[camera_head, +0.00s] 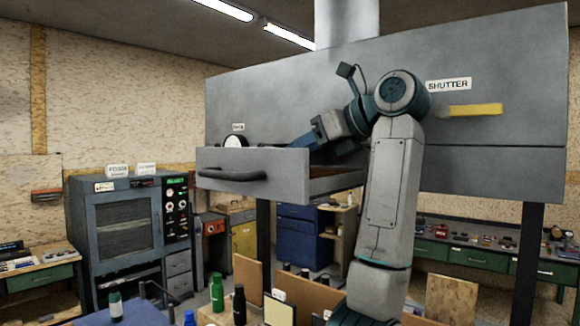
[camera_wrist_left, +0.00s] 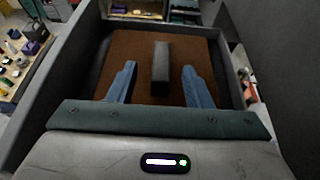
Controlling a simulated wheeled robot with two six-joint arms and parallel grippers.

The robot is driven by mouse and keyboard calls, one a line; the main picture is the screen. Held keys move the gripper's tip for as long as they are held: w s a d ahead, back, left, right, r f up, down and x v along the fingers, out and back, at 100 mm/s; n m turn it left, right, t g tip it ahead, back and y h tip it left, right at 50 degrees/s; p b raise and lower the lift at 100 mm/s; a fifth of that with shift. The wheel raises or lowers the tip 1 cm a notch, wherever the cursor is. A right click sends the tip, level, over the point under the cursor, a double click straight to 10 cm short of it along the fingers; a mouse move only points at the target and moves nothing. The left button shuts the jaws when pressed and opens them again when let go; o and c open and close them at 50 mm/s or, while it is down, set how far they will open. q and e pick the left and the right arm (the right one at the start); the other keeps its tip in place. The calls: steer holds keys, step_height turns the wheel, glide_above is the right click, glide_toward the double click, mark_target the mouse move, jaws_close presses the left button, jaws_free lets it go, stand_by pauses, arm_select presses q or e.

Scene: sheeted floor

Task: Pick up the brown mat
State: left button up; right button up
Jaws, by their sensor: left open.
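A brown sheet, which looks like the brown mat (camera_wrist_left: 140,50), covers the floor of the open drawer in the left wrist view. A grey bar-shaped block (camera_wrist_left: 160,62) stands on or over it; I cannot tell whether they touch. My left gripper (camera_wrist_left: 159,68) is open above the mat, its two blue fingers apart on either side of the block. My right gripper is not in view.
The grey drawer (camera_head: 232,158) is pulled out of a large grey cabinet (camera_head: 275,105), and its walls surround the fingers closely. Bottles (camera_head: 217,290) and brown boards (camera_head: 249,275) stand below. An oven-like machine (camera_head: 128,225) stands at left.

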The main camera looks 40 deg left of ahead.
arm_select(q)
steer(key=shift+p+x, duration=0.35)
steer(key=shift+x, duration=1.25)
steer(key=shift+d+r, duration=0.1)
steer(key=shift+d, duration=0.25)
steer(key=c, duration=1)
steer(key=shift+w+a, duration=0.1)
